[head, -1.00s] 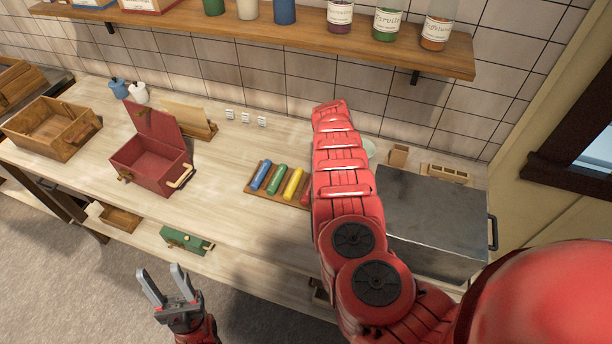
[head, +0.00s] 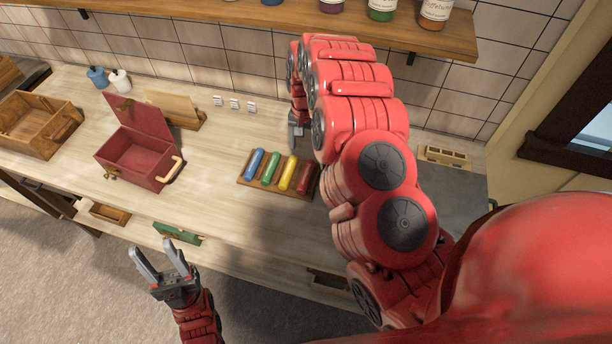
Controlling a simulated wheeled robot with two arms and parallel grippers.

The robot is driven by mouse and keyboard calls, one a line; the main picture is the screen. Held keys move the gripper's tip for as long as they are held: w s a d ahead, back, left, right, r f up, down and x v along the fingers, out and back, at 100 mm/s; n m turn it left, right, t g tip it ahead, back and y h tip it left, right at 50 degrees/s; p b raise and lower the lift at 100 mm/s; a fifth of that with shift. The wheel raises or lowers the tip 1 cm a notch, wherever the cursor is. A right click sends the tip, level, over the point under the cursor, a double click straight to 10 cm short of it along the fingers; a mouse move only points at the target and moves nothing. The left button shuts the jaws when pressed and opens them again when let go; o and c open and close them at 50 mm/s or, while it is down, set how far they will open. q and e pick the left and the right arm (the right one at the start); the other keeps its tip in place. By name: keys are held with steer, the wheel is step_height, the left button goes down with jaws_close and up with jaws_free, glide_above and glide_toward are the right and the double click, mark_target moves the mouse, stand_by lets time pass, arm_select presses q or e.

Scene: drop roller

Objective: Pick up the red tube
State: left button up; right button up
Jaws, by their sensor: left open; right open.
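The red tube (head: 306,177) lies at the right end of a small wooden rack (head: 259,188) on the counter. A blue tube (head: 255,162), a green tube (head: 271,168) and a yellow tube (head: 288,172) lie beside it to the left. My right gripper (head: 298,133) is partly in view behind and above the rack, apart from the red tube; its fingers are mostly hidden by my arm. My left gripper (head: 161,262) is open and empty in front of the counter, at the lower left.
An open red box (head: 137,163) stands left of the rack, with a wooden crate (head: 37,125) further left. A green drawer (head: 178,233) juts from the counter front. A shelf (head: 200,14) with jars runs above. A dark metal surface (head: 460,200) lies right, partly behind my arm.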

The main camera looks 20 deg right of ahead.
steer(key=f, duration=0.1)
steer(key=b, duration=0.9)
glide_above(306, 174)
step_height(306, 174, down, 9)
steer(key=shift+s+a+r, duration=0.1)
steer(key=shift+a, duration=0.05)
steer(key=shift+f+p, duration=0.3)
steer(key=shift+f, duration=0.45)
step_height(306, 174, down, 2)
steer(key=shift+f+p, duration=0.25)
steer(key=shift+p, duration=0.85)
steer(key=shift+f, duration=0.55)
jaws_close()
